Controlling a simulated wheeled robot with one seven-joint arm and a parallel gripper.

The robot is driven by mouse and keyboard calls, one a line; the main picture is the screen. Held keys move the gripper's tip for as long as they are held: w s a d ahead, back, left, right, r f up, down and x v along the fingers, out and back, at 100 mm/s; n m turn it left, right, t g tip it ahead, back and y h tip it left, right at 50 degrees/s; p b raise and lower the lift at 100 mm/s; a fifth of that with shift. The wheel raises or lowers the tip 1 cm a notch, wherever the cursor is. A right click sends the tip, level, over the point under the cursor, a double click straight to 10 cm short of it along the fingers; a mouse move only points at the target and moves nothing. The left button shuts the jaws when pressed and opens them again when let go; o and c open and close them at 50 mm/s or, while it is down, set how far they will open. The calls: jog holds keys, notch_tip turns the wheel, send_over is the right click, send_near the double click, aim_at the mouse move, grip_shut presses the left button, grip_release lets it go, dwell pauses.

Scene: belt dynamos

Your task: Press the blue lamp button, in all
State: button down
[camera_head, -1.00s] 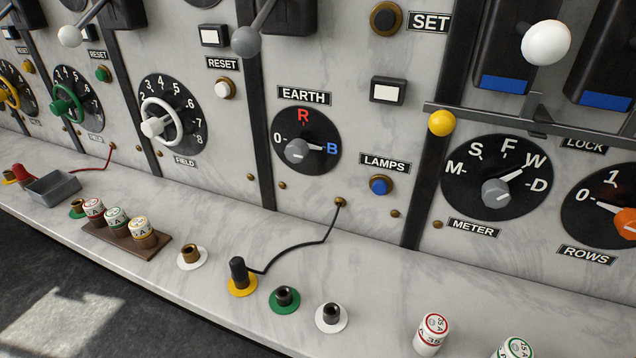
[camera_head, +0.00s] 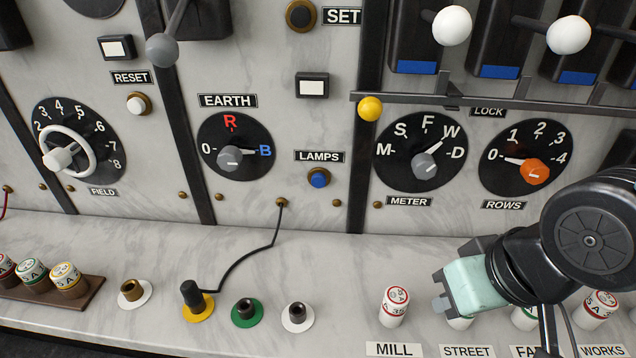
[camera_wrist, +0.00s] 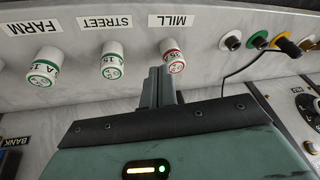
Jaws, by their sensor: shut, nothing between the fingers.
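The blue lamp button (camera_head: 319,178) sits in a brass ring on the marble panel, just under the LAMPS label (camera_head: 319,156) in the head view. My gripper (camera_head: 438,290) is at the lower right of the head view, to the right of the button and well apart from it. In the wrist view my gripper (camera_wrist: 160,82) has its two fingers together with nothing between them. The fingertips are beside the red-banded MILL fuse (camera_wrist: 172,55) there; whether they touch it I cannot tell.
The MILL fuse (camera_head: 394,306) and other fuses stand on the ledge near my gripper. A black cord (camera_head: 250,255) runs from the panel to a plug in the yellow socket (camera_head: 198,306). Green and white sockets are beside it. A yellow-knobbed lock bar (camera_head: 480,102) sticks out above.

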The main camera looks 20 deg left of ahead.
aim_at(319, 181)
jog(key=w+a+f+m+t+y, duration=0.2)
jog(key=w+a+t+y, duration=0.4)
jog(key=a, duration=0.6)
jog(key=s+a+r+y, duration=0.1)
jog(key=a+r+y, duration=0.1)
jog(key=a+y, duration=0.2)
jog(key=a, duration=0.2)
jog(key=shift+a+r+y+b, duration=0.3)
jog(key=shift+r+y+b, duration=0.1)
jog(key=w+a, duration=0.2)
jog(key=w, duration=0.6)
jog(key=shift+w+p, duration=0.3)
jog(key=shift+p, duration=0.1)
dwell(0.8)
jog(key=shift+w+a, duration=0.1)
jog(key=shift+w, duration=0.25)
